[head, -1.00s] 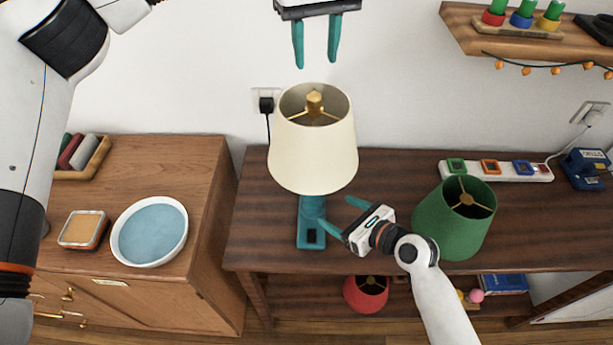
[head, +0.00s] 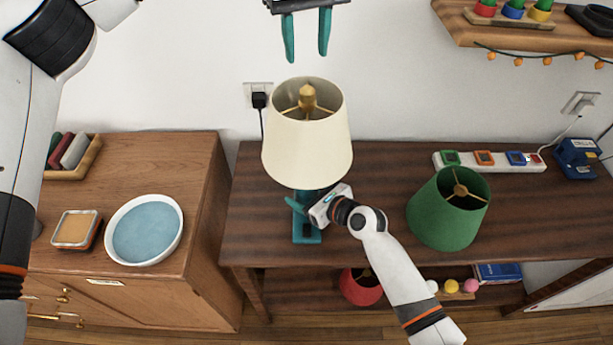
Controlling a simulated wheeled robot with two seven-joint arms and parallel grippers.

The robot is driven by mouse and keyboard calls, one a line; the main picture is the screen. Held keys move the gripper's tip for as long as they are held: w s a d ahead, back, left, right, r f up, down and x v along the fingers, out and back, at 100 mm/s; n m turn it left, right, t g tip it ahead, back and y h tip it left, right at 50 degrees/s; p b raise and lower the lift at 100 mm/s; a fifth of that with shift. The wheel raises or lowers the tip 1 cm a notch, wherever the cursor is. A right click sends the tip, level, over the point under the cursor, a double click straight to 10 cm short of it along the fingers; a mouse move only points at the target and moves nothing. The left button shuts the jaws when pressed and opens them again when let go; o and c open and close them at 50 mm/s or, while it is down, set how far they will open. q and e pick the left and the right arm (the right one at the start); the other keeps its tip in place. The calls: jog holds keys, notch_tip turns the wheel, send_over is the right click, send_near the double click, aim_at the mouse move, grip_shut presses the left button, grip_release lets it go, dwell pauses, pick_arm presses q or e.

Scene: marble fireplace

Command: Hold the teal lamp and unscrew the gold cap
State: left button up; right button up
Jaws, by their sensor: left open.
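The teal lamp stands upright on the dark wooden table, with its teal base (head: 307,236) showing below a cream shade (head: 307,150). The gold cap (head: 307,94) sits at the centre of the shade's open top, on gold spokes. My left gripper (head: 307,50) is open and empty, fingers pointing down, above the shade in the picture. My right gripper (head: 302,202) is at the teal stem just below the shade. One teal finger shows at the stem's left; the other is hidden, so I cannot tell if it grips.
A green lampshade (head: 440,225) stands on the table (head: 380,165) to the right, close to my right arm. A power strip (head: 505,162) lies behind it. A cabinet at left holds a blue-filled white bowl (head: 176,214). A shelf (head: 480,30) hangs at upper right.

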aim_at(307, 88)
pick_arm(q)
jog(key=shift+s+d, duration=0.1)
pick_arm(e)
jog(key=shift+d, duration=0.1)
jog(key=c, duration=0.6)
grip_shut()
pick_arm(q)
jog(key=m, duration=0.8)
jog(key=shift+m, duration=0.4)
jog(key=shift+f, duration=4)
jog(key=shift+c, duration=0.2)
